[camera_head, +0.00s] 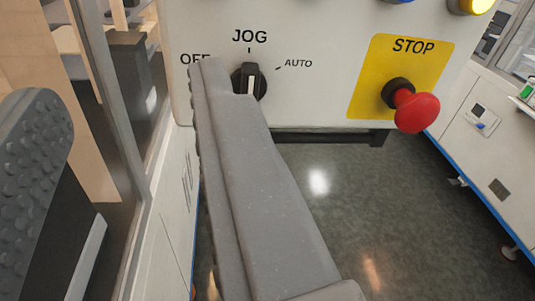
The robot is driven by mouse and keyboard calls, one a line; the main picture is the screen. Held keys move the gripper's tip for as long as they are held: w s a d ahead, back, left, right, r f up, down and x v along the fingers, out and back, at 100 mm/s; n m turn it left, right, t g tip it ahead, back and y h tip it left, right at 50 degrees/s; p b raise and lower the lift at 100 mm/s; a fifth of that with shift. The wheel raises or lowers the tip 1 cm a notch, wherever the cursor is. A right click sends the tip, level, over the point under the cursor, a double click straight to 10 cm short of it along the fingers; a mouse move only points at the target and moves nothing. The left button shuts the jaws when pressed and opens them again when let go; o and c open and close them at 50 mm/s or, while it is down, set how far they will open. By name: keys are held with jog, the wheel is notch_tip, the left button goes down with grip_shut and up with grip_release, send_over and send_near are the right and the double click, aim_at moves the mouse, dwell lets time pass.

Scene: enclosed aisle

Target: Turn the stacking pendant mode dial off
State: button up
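The mode dial (252,80) is a black knob with a white pointer line, on the front of a pale pendant box (310,85). Its pointer stands upright, at JOG. The OFF label is up and left of it, partly covered by my finger, and AUTO is up and right. My gripper (125,82) is wide open with nothing between its grey fingers. The right finger's tip is just left of the dial and its body hides the dial's lower left edge. I cannot tell whether they touch. The left finger is far off to the left.
A red stop button (416,112) juts out of a yellow STOP plate (366,95) right of the dial. A yellow button (470,5) is at the top right. A framed glass panel (115,130) stands close on the left. White cabinets (480,150) line the right; dark floor shows below.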

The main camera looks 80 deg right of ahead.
aim_at(249, 79)
jog(key=s+d+f+m+g+h, duration=0.1)
jog(key=s+d+f+m+g, duration=0.2)
jog(key=f, duration=0.4)
jog(key=p+x, duration=0.1)
jog(key=x, duration=1.1)
jog(key=shift+s+d, duration=0.25)
jog(key=shift+r, duration=0.15)
jog(key=shift+r, duration=0.1)
grip_shut()
